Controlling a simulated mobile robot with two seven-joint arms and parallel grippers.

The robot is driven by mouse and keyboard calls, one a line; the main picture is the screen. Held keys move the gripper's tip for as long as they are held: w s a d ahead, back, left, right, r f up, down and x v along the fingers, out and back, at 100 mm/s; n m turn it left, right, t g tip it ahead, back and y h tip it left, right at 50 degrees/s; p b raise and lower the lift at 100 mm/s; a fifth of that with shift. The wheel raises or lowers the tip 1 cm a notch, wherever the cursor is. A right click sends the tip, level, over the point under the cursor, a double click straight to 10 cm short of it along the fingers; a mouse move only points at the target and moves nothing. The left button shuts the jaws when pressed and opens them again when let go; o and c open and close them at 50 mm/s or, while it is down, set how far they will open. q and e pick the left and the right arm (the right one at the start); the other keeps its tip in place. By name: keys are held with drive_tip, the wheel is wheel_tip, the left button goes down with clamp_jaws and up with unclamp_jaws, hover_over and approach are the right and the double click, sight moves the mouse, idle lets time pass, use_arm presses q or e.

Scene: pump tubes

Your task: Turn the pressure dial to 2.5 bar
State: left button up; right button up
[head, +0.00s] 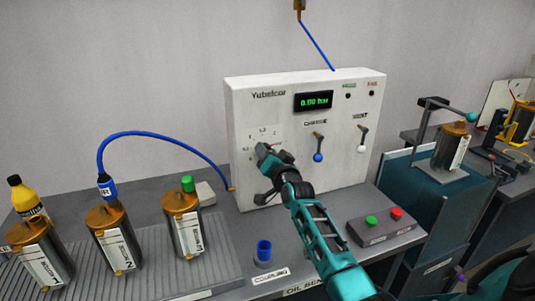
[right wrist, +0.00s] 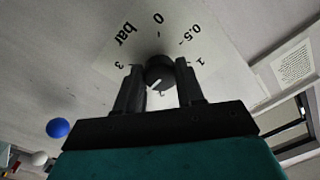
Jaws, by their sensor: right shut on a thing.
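The pressure dial's printed scale (head: 264,133) is on the left part of the white Yubelcar panel (head: 300,175); my gripper hides its knob in the head view. In the right wrist view the dark round knob (right wrist: 159,70) sits between the fingers of my right gripper (right wrist: 158,78), which is shut on it. Its white pointer mark points between the 2 and the 3. The 2 is partly covered. My right gripper (head: 264,176) is at the panel's lower left. The green display (head: 313,101) reads 0.00 bar. My left gripper is not in view.
The charge lever (head: 318,147) and vent lever (head: 362,139) are right of the dial. Several canisters (head: 118,246) stand left, one joined to a blue hose (head: 150,135) arching to the panel.

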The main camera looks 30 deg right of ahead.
drive_tip(key=o, duration=1)
drive_tip(key=shift+o, duration=0.2)
drive_tip(key=v, duration=1.3)
